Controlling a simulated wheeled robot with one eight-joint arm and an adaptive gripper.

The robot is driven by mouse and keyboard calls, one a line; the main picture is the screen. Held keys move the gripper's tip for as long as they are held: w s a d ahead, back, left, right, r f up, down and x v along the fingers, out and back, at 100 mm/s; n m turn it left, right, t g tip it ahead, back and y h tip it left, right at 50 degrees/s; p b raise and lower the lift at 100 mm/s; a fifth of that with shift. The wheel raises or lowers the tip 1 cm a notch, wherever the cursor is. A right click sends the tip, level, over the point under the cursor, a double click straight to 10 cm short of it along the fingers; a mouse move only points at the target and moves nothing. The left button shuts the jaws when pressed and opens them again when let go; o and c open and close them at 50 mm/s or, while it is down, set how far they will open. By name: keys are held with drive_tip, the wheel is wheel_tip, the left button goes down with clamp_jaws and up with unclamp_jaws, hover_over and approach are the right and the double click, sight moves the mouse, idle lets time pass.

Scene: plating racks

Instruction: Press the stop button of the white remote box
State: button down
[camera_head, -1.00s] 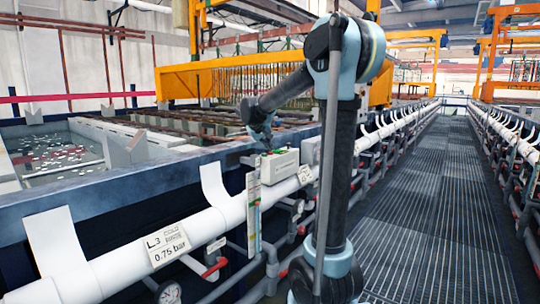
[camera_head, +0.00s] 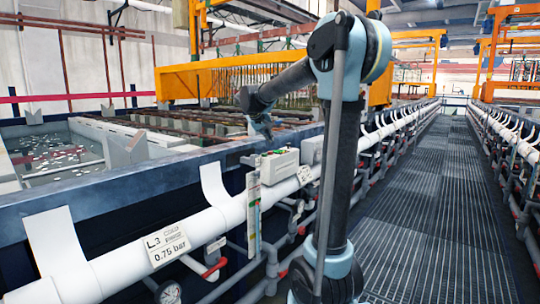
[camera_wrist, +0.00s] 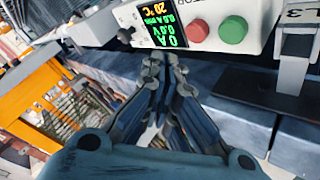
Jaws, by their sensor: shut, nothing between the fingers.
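The white remote box (camera_head: 284,168) sits at the edge of the blue tank rim in the head view, just below and right of my gripper (camera_head: 264,130). In the wrist view the box (camera_wrist: 258,12) fills the top, with a red button (camera_wrist: 196,30), a green button (camera_wrist: 233,31), a small dark knob (camera_wrist: 125,35) and a lit display (camera_wrist: 160,25) reading 0 A. My gripper (camera_wrist: 165,62) is shut and empty there, its tips below the display and short of the box in the picture.
A second grey-white box (camera_head: 311,150) stands just behind the remote box. A white pipe (camera_head: 215,222) runs along the tank side with a label plate (camera_head: 166,245). The tank (camera_head: 50,150) lies left; a grated walkway (camera_head: 430,200) is clear at right.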

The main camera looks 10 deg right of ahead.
drive_tip(key=shift+r, duration=1.2)
drive_tip(key=shift+s, duration=0.1)
